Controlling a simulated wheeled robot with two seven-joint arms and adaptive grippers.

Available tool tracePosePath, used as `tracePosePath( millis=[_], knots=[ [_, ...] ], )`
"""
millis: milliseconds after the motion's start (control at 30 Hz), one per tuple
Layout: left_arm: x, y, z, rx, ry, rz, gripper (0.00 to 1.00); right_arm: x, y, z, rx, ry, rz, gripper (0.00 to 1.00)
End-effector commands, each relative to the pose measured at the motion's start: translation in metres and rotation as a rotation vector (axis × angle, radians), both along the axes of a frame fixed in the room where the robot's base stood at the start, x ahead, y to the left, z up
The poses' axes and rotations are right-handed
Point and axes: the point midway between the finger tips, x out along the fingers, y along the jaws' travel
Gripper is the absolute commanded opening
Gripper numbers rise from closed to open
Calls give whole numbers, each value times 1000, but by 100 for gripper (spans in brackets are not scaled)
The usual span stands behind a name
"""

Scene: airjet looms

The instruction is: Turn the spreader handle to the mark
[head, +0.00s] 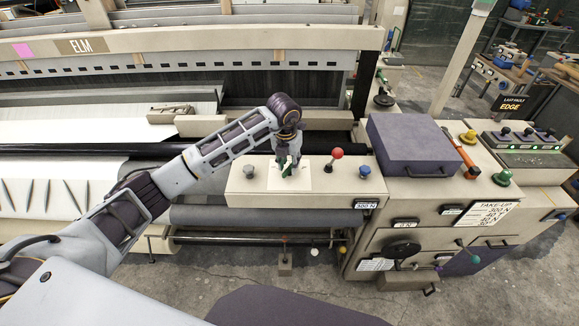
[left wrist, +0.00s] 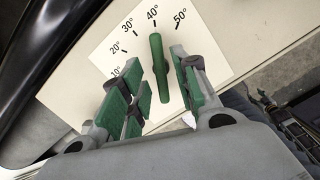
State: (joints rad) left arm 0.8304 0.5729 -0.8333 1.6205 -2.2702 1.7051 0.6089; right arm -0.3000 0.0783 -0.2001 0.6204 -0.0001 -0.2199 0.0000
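The spreader handle is a green bar (left wrist: 161,68) on a white dial plate (left wrist: 112,52) printed with angle marks from 10° to 50°. The bar's far end points close to the 40° mark. My left gripper (left wrist: 158,80) is around the handle, with green-padded fingers on both sides and a visible gap to each, so it is open. In the head view my left gripper (head: 287,160) reaches down onto the dial plate (head: 304,178) on the beige control box (head: 325,193). There it hides most of the handle. My right gripper is not in view.
On the same box stand a grey knob (head: 249,171), a red ball lever (head: 337,154) and a blue knob (head: 364,171). A purple-grey case (head: 411,142) lies on the cabinet to the right. Loom cloth (head: 45,190) stretches out at the left.

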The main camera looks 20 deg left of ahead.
Motion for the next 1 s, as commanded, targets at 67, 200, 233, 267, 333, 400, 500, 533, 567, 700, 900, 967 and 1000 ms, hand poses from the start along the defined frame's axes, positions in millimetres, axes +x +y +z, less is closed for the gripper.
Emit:
tracePosePath(
  millis=[67, 200, 233, 267, 333, 400, 500, 533, 567, 700, 900, 967, 1000],
  knots=[
    [1, 0, -8, -1, 1, 1, 31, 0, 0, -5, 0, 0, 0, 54],
    [1, 0, -6, 0, -1, 0, 31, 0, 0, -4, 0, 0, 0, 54],
    [1, 0, -6, 0, -1, 0, 31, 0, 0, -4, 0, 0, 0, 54],
    [1, 0, -7, 0, -1, 0, 31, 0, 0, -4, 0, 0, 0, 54],
    [1, 0, -7, 0, -1, 0, 31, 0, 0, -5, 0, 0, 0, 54],
    [1, 0, -8, 0, -1, 0, 31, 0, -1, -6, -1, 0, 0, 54],
    [1, 0, -9, 0, -1, 0, 31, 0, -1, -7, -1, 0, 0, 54],
    [1, 0, -9, 0, -1, 0, 31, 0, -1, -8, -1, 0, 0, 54],
    [1, -1, -9, 0, -1, 0, 31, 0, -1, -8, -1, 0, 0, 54],
    [1, -1, -9, 0, -1, 0, 31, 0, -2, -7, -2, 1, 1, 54],
    [1, -1, -9, 0, 0, 0, 18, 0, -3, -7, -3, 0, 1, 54],
    [1, -1, -9, 0, 0, 0, 10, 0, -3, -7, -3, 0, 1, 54],
    [1, -1, -9, 0, 0, 0, 5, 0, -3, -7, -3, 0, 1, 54]
  ],
)
